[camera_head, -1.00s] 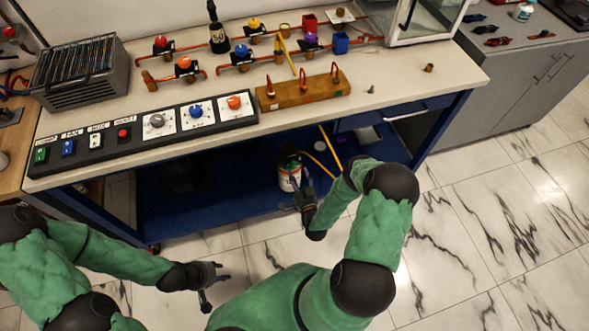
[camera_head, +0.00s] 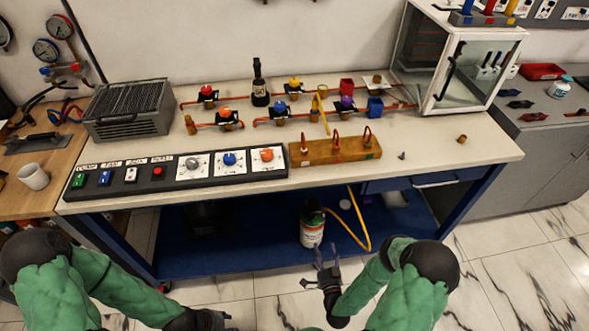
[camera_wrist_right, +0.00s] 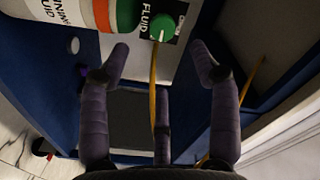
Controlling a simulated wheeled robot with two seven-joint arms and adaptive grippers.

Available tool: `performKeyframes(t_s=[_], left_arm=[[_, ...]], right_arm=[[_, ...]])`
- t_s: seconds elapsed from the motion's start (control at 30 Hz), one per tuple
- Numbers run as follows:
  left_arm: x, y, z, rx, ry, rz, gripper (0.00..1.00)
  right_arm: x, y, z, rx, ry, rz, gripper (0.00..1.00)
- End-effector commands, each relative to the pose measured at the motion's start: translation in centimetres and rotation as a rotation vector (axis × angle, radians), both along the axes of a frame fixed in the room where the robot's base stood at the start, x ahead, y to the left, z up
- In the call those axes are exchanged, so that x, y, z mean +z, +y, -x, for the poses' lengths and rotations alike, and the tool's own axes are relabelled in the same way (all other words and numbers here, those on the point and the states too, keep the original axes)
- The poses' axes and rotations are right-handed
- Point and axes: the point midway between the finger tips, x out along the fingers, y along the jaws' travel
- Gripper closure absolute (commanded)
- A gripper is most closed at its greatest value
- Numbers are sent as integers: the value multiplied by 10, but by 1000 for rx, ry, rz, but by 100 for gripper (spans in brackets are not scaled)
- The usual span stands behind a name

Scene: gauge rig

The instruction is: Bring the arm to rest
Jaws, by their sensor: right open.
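My right gripper (camera_head: 327,266) is open and empty in front of the bench, low, near the blue lower shelf. In the right wrist view its fingers (camera_wrist_right: 165,62) are spread, with a green knob (camera_wrist_right: 163,28) on a plate lettered "FLUID" beyond them. My left gripper (camera_head: 215,318) is at the bottom edge of the head view, partly cut off, and its fingers are too unclear to judge. A white and green bottle (camera_head: 312,226) with a red-orange band stands on the lower shelf behind my right gripper, and it also shows in the right wrist view (camera_wrist_right: 75,15).
The bench top (camera_head: 440,158) carries a control panel (camera_head: 130,182), a wooden block with red hooks (camera_head: 335,150), several valves on red pipes, a grey grill box (camera_head: 130,110) and a glass cabinet (camera_head: 455,70). A yellow hose (camera_head: 358,225) hangs to the shelf. Floor in front is clear.

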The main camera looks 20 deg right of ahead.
Motion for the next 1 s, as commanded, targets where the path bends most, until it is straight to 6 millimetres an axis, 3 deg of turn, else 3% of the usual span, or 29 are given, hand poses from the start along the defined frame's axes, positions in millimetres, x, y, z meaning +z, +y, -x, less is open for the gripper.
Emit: performKeyframes(t_s=[0.17, 0.33, 0.5, 0.6, 0.77, 0.87, 1.0], left_arm=[[1, 0, 0, 0, 0, 0, 60], [9, 0, 0, 0, 0, 0, 60], [23, 0, 0, 0, 0, 0, 60], [32, 0, 0, 0, 0, 0, 60], [45, 0, 0, 0, 0, 0, 60], [53, 0, 0, 0, 0, 0, 60], [63, 0, 0, 0, 0, 0, 60]], right_arm=[[0, 1, -2, 4, 7, 0, 38], [-3, 12, -21, 67, 122, 2, 38], [-8, 45, -43, 210, 375, 10, 38], [-6, 68, -45, 302, 532, 20, 38], [9, 108, -26, 459, 780, 33, 38], [25, 132, -3, 562, 929, 43, 38], [56, 163, 42, 702, 1130, 50, 38]])
